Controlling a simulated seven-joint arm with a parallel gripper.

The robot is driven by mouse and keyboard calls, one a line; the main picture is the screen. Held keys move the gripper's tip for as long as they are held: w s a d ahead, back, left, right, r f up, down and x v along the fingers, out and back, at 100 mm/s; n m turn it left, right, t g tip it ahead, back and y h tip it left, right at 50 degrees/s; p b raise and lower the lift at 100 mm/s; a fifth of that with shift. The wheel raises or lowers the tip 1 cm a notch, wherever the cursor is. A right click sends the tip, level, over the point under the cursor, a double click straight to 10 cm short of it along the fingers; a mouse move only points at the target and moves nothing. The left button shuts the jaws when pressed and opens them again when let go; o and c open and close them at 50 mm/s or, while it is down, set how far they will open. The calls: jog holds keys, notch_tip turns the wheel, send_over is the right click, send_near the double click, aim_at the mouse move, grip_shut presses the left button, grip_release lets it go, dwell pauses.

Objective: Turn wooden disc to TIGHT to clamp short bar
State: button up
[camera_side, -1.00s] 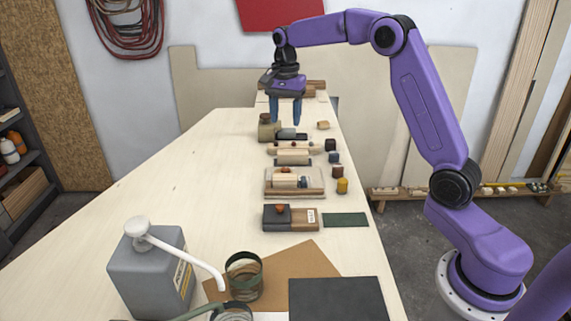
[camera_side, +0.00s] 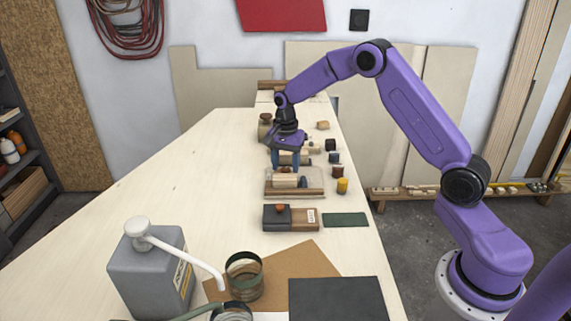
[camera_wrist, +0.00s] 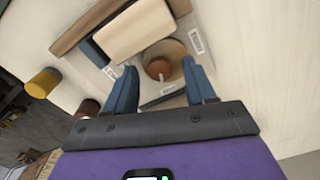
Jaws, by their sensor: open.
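In the wrist view a round wooden disc (camera_wrist: 176,50) with an orange-brown knob (camera_wrist: 158,68) sits on a pale base. Small white labels stand around it; their print is too small to read. A pale wooden bar (camera_wrist: 133,30) lies beside the disc, up and left. My gripper (camera_wrist: 159,66) is open, its blue fingers on either side of the knob in this view. Contact cannot be told. In the side view my gripper (camera_side: 286,165) is low over the far side of the wooden fixture (camera_side: 310,192), where the pale bar (camera_side: 284,181) shows. The disc is mostly hidden there.
A dark block with an orange knob (camera_side: 277,218) stands nearer the camera, beside a green strip (camera_side: 345,220). A yellow cylinder (camera_side: 342,186) and small dark blocks stand right of the fixture. A grey jug (camera_side: 150,275) is at front left. The bench's left side is clear.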

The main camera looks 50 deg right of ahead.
jog(key=shift+f, duration=0.1)
grip_shut()
jog(key=shift+n, duration=0.4)
jog(key=n, duration=0.4)
jog(key=shift+n, duration=0.4)
jog(key=n, duration=1)
jog(key=shift+n, duration=0.4)
jog(key=n, duration=0.5)
jog(key=shift+w, duration=0.1)
jog(key=shift+n, duration=0.4)
